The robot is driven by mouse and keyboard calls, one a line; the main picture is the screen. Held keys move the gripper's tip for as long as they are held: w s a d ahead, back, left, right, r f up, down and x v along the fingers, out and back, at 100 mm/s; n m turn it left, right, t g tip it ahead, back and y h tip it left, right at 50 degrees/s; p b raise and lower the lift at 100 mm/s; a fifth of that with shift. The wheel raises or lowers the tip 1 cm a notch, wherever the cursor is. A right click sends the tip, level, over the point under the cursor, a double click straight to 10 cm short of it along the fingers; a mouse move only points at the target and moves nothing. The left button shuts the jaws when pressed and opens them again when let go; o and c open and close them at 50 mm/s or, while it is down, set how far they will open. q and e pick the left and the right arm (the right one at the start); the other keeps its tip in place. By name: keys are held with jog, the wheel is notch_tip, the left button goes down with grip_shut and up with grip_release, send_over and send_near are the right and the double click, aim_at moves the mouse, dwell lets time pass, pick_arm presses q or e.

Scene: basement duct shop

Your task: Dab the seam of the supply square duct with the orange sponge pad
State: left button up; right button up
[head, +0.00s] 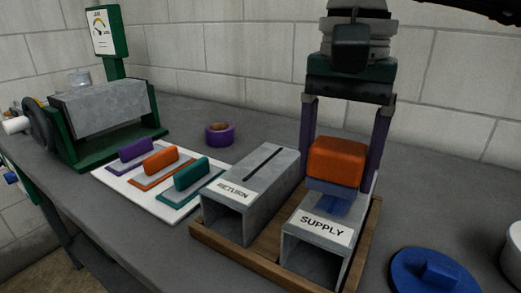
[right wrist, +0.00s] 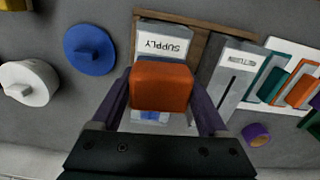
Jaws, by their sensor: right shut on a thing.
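The supply square duct (head: 308,244), labelled SUPPLY, lies in a wooden tray (head: 245,256); it also shows in the right wrist view (right wrist: 168,42). My right gripper (head: 339,168) is shut on the orange sponge pad (head: 338,156), with a purple finger on each side. The pad is over the top of the supply duct; in the right wrist view the pad (right wrist: 161,86) hides part of the duct's top. A blue strip (head: 327,205) shows on the duct below the pad. I cannot tell whether the pad touches it. The seam itself is hidden. My left gripper is not in view.
The return duct (head: 236,187) lies close beside, with a dark slot on top. A white board (head: 111,180) holds purple, orange and teal handled plates. A purple ring (head: 219,135), a green-framed machine (head: 108,110) and a blue lid (head: 425,278) stand around.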

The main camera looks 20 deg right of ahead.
aim_at(340, 145)
jog(key=shift+r+p, duration=0.9)
jog(key=shift+r, duration=0.75)
